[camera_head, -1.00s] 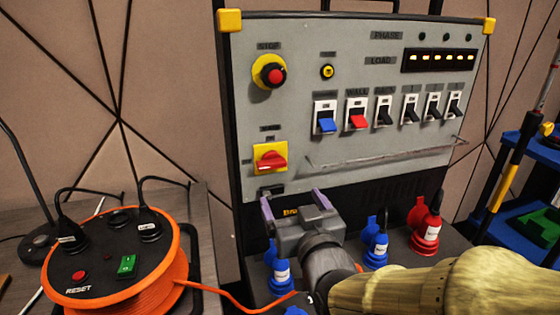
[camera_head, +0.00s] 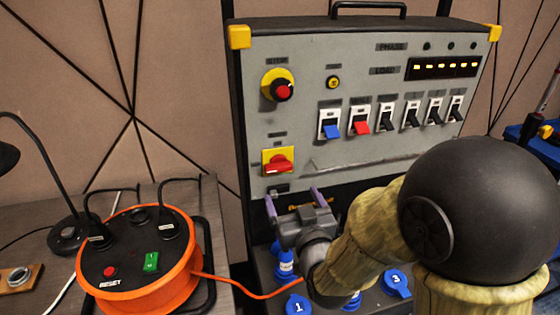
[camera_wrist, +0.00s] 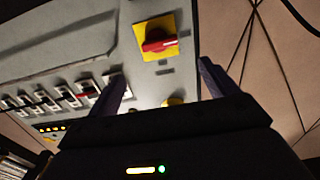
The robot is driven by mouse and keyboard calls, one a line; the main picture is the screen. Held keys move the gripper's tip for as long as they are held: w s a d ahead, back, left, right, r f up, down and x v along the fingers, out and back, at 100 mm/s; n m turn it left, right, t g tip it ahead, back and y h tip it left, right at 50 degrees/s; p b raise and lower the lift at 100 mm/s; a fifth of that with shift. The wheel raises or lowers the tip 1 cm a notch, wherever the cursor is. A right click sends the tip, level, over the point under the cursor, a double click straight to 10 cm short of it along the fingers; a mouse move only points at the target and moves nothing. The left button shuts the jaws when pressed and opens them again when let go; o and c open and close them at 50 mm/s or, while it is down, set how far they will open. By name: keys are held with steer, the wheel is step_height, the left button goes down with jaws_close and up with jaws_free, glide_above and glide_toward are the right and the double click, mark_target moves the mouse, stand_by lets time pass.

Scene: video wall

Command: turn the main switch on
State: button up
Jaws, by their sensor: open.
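The rotary switch with a red handle on a yellow square plate (camera_head: 278,162) is at the lower left of the grey panel (camera_head: 310,115); its handle lies roughly horizontal. I take it for the main switch, though its label is too small to read. It also shows upside down in the wrist view (camera_wrist: 157,40), above and between my fingers. My gripper (camera_head: 294,199) is open and empty, with purple fingers pointing toward the panel, below and slightly right of the switch. In the wrist view my gripper (camera_wrist: 162,76) is apart from the handle.
A red stop button (camera_head: 284,91) is above the switch. Several breakers (camera_head: 385,118) line the panel's right, above a clear bar (camera_head: 365,160). Blue sockets (camera_head: 396,282) lie below. An orange cable reel (camera_head: 150,295) stands left. My arm hides the lower right.

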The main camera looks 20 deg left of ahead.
mark_target(280, 169)
steer(key=p+x, duration=0.1)
steer(key=x, duration=1)
steer(key=shift+w, duration=0.2)
steer(key=c, duration=1)
